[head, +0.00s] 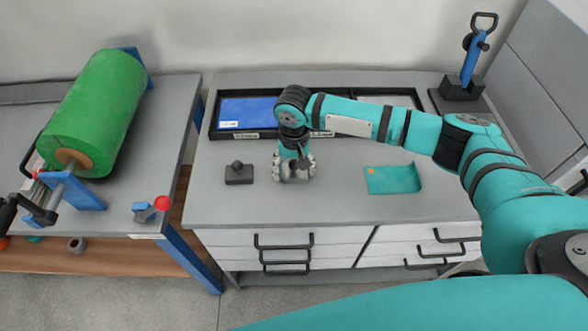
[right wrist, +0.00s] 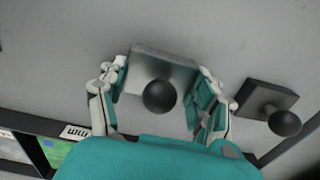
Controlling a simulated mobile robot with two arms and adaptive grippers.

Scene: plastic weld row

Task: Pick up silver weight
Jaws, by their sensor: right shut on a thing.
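The silver weight (right wrist: 150,68) is a square metal block with a round black knob, seen in the right wrist view. My right gripper (right wrist: 160,82) has its fingers on two opposite sides of the block and is shut on it. In the head view, my right gripper (head: 294,170) points down at the grey worktop and mostly hides the weight. Whether the weight touches the worktop I cannot tell. My left gripper is not in view.
A dark weight with a knob (head: 239,174) stands close to the left of the gripper; it also shows in the right wrist view (right wrist: 265,102). A teal sheet (head: 393,179) lies to the right. A blue-lined tray (head: 246,112) is behind. A green roll (head: 95,112) is on the left table.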

